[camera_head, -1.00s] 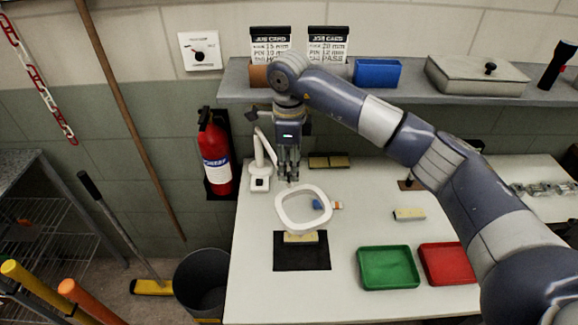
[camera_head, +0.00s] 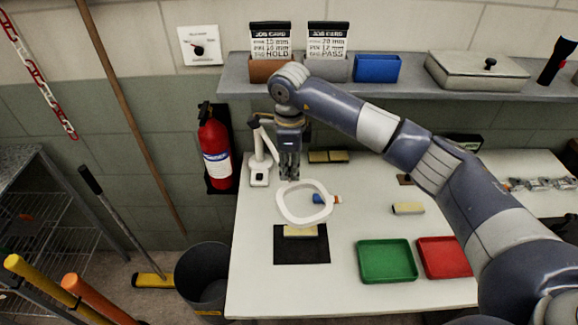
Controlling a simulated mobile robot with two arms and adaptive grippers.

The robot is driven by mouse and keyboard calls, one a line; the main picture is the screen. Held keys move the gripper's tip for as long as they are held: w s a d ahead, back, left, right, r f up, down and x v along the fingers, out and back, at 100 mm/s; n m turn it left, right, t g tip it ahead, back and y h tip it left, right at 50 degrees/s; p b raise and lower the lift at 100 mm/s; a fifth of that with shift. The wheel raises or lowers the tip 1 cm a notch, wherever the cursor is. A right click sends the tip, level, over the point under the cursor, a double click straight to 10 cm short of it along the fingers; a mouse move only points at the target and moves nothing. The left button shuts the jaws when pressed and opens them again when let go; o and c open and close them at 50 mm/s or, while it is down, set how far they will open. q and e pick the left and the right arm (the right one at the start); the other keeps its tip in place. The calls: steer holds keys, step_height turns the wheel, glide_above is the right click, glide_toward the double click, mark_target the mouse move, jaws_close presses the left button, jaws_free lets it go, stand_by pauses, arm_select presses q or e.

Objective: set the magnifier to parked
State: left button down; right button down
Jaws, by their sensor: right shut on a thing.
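The magnifier is a white ring-shaped head (camera_head: 281,209) on a white jointed arm with a base (camera_head: 259,175) at the back left of the bench. Its ring hangs over the bench, just behind a black mat (camera_head: 302,250) with a beige block (camera_head: 300,231). My right gripper (camera_head: 289,176) points down at the back edge of the ring, its fingers closed on the magnifier there. The exact contact is too small to see clearly. My left gripper is not in view.
A green tray (camera_head: 387,280) and a red tray (camera_head: 444,277) lie at the front right. A blue item (camera_head: 319,199) shows through the ring. A shelf (camera_head: 400,88) runs above the bench, and a red extinguisher (camera_head: 215,150) hangs on the wall at left.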

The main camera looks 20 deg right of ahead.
steer(key=w+d+n+b, duration=0.1)
steer(key=d+n+b, duration=0.2)
steer(key=d, duration=0.3)
steer(key=shift+w+d, duration=0.35)
steer(key=shift+w, duration=0.05)
steer(key=shift+r, duration=0.1)
steer(key=c, duration=1.5)
jaws_free()
steer(key=shift+o, duration=0.2)
step_height(320, 180, up, 12)
steer(key=shift+s, duration=0.35)
